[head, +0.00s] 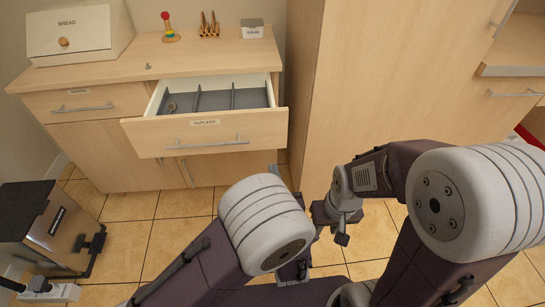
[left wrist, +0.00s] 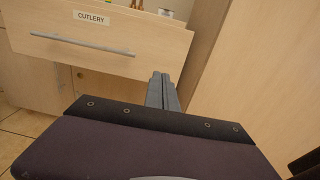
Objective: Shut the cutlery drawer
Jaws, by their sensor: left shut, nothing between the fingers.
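The cutlery drawer (head: 262,127) is pulled out of the wooden cabinet, with its label and bar handle on the front. Its front also shows in the left wrist view (left wrist: 125,48). My left gripper (head: 278,171) is mostly hidden behind my own arm in the head view. In the left wrist view its fingers (left wrist: 162,92) are together and empty, near the lower right part of the drawer front. I cannot tell whether they touch it. My right gripper (head: 341,236) hangs over the floor, right of the drawer; its jaws are unclear.
A bread box (head: 75,35), a stacking toy (head: 169,30), a small holder (head: 209,27) and a white tub (head: 252,30) stand on the counter (head: 140,60). A tall cabinet (head: 385,80) stands close on the right. A metal bin (head: 45,232) stands at left.

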